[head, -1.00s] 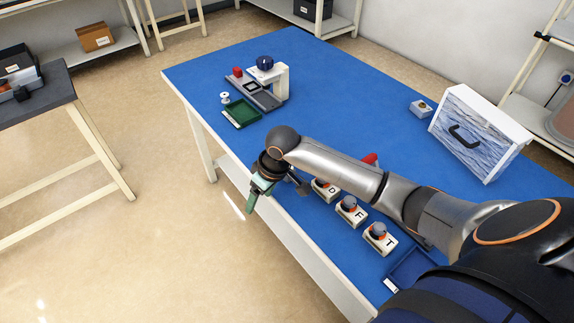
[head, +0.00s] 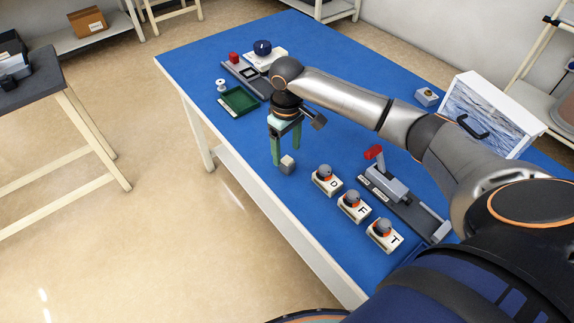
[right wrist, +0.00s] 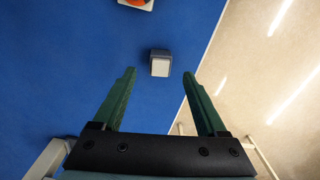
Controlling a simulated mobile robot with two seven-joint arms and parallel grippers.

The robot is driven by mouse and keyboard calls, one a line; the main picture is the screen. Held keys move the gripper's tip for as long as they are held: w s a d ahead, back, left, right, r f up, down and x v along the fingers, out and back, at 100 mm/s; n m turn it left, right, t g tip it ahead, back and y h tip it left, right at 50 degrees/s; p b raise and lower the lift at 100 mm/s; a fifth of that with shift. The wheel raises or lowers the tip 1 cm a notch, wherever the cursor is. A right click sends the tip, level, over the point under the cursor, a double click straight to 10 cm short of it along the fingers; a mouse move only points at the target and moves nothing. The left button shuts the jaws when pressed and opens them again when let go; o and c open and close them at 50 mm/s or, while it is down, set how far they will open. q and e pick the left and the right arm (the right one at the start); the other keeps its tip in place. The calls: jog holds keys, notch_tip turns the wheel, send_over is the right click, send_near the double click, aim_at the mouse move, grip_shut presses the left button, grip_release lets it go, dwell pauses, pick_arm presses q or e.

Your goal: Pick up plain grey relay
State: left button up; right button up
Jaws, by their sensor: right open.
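A small plain grey block, the relay (head: 287,165), sits on the blue table near its front left edge. In the right wrist view the relay (right wrist: 160,66) has a pale top face and a darker side. My right gripper (head: 286,153) points down just above and behind it, with green fingers apart and nothing between them. In the right wrist view the relay lies just beyond the open fingertips (right wrist: 161,74), roughly centred between them. I cannot tell the exact height gap. My left gripper is not in view.
A green tray (head: 240,100) lies at the back left. The table edge is close by the relay.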

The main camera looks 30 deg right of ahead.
aim_at(287, 159)
notch_tip(287, 159, down, 5)
jog(key=shift+s+f, duration=0.1)
jog(key=shift+f, duration=0.05)
grip_shut()
dwell(0.7)
